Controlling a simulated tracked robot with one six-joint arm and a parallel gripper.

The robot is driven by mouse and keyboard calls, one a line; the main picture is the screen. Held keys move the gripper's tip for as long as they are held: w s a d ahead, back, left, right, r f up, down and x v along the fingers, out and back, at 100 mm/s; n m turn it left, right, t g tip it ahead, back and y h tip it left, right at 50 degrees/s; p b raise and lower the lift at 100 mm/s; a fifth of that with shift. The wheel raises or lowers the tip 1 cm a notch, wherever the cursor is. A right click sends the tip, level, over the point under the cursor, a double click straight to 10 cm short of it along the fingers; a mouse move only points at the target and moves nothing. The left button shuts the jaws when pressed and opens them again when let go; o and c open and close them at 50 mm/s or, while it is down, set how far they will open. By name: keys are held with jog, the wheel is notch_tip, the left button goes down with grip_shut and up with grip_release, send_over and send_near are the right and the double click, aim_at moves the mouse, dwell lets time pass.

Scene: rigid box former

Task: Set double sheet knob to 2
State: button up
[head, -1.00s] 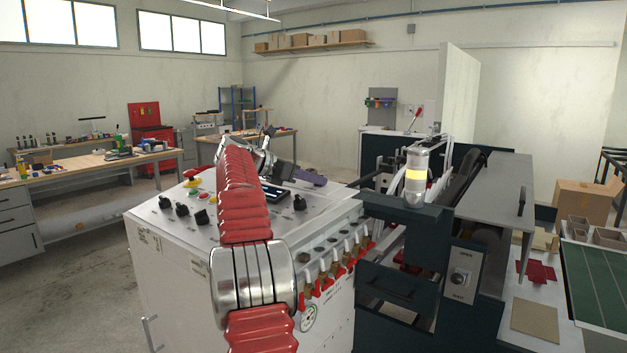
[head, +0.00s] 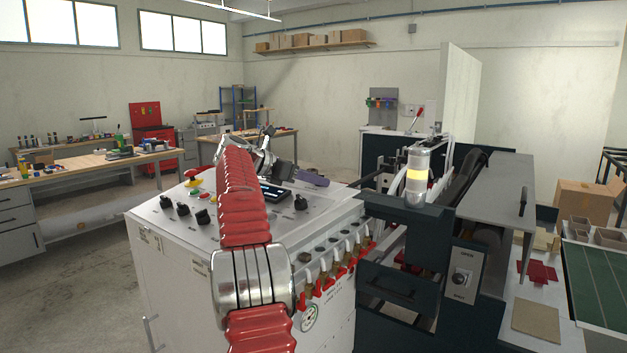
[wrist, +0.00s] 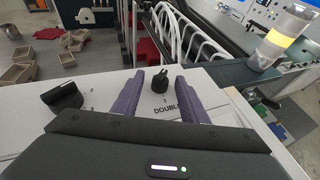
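My gripper (wrist: 159,76) is open, with one purple finger on each side of the knob in the picture. Gaps show on both sides, and the fingers do not appear to touch it. I cannot tell the knob's exact setting.
A larger black knob (wrist: 62,95) stands left of the fingers in the wrist view. The signal lamp (head: 417,176) rises right of the panel. Several black knobs and a red button (head: 191,173) lie left of my arm. White curved bars (wrist: 196,40) lie beyond the panel.

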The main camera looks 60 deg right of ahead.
jog(key=shift+a+r, duration=0.1)
jog(key=v, duration=1.3)
jog(key=shift+w+a, duration=0.15)
jog(key=shift+a, duration=0.2)
